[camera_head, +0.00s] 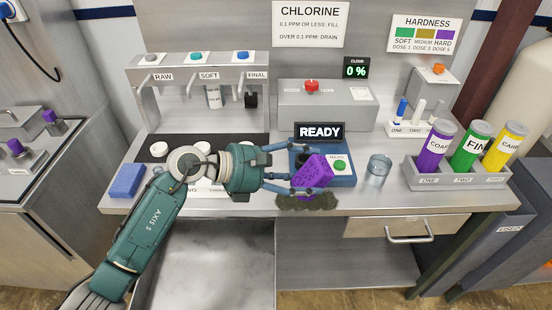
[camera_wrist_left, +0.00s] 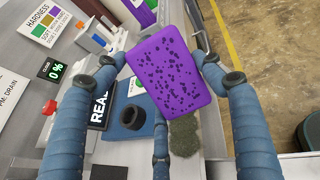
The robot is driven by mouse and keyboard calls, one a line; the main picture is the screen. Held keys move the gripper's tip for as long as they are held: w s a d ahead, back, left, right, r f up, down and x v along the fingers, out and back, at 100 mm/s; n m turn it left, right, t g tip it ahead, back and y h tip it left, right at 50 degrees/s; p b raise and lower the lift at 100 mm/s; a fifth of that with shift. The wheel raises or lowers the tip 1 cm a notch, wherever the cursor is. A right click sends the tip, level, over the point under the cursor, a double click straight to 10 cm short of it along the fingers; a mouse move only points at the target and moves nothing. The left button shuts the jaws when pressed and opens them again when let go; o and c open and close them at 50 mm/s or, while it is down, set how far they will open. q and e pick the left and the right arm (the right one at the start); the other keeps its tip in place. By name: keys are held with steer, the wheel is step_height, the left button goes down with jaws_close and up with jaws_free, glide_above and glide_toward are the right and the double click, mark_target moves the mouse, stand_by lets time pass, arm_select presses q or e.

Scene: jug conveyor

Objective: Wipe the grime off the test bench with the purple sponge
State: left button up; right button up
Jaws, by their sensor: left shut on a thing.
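The purple sponge (camera_head: 313,174) is held between the fingers of my left gripper (camera_head: 300,174), over the front edge of the test bench (camera_head: 380,202). It also shows in the left wrist view (camera_wrist_left: 168,72), its face speckled with dark spots. A dark grey-green patch of grime (camera_head: 306,202) lies on the bench at the front edge, just below the sponge. The grime shows in the left wrist view (camera_wrist_left: 184,138) beyond the sponge's lower edge. Whether the sponge touches it is hard to tell. My right gripper does not show.
A blue sponge (camera_head: 127,181) lies at the bench's left end. A blue device with a green button (camera_head: 340,165) and a READY display (camera_head: 320,132) stand right behind the purple sponge. A glass (camera_head: 378,168) and a tray of coloured tubes (camera_head: 455,178) stand to the right. Bare bench lies in front of the glass.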

arm_select(q)
steer(key=w+a+f+n+t+b, duration=0.1)
steer(key=a+f+n+t, duration=0.1)
steer(key=f, duration=0.1)
steer(key=w+a+f+n+t+y+b, duration=0.1)
steer(key=w+a+f+n+t, duration=0.1)
steer(key=t, duration=0.1)
steer(key=w+a+f+n+t+b, duration=0.1)
steer(key=w+a+f+t, duration=0.1)
steer(key=f, duration=0.1)
steer(key=shift+w+a+f+n+t, duration=0.1)
steer(key=shift+a+f+n+t, duration=0.2)
steer(key=shift+n, duration=0.1)
steer(key=shift+f+b, duration=0.6)
steer(key=shift+f, duration=0.1)
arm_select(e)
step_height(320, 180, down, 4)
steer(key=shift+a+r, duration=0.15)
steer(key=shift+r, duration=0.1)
arm_select(q)
steer(key=shift+f+b, duration=0.4)
steer(key=shift+b, duration=0.05)
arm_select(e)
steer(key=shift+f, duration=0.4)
